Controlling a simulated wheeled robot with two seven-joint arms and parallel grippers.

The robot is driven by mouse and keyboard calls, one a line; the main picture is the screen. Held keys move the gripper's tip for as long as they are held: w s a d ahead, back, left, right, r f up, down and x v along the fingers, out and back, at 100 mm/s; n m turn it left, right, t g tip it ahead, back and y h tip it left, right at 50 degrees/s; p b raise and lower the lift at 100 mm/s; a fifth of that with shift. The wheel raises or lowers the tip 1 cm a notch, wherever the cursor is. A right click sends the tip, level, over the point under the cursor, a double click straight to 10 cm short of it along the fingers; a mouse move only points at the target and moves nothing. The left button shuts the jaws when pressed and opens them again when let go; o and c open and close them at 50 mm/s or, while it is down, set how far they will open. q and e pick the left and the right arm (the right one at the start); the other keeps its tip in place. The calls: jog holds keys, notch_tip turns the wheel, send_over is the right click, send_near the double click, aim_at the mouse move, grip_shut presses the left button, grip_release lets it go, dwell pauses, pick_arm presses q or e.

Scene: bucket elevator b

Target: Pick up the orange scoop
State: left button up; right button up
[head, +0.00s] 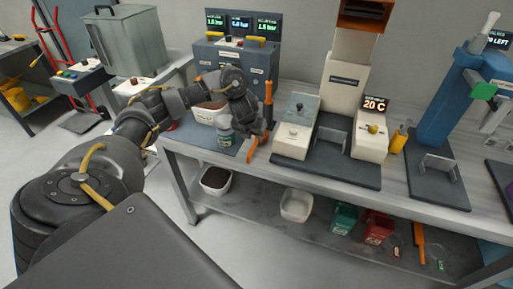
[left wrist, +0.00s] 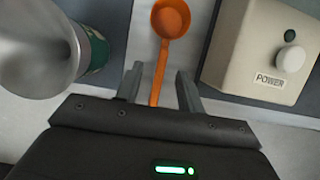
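The orange scoop (left wrist: 171,18) lies on the table in the left wrist view, its round bowl at the top and its handle pointing down. In the head view its handle (head: 252,149) shows near the front table edge; its bowl is hidden behind my arm. My left gripper (left wrist: 158,71) is open above the scoop, with one finger on each side of the handle and a gap visible on both sides. It also shows in the head view (head: 258,128). My right gripper is not in view.
A jar with a green band (head: 225,132) stands close left of the scoop. A cream box marked POWER (left wrist: 262,55) stands close right. An upright orange piece (head: 268,95) shows behind my gripper. Bins, including a white one (head: 297,205), sit on the lower shelf.

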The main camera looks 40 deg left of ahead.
aim_at(256, 142)
pick_arm(q)
jog(key=shift+x, duration=2.55)
jog(key=shift+d, duration=0.15)
grip_shut()
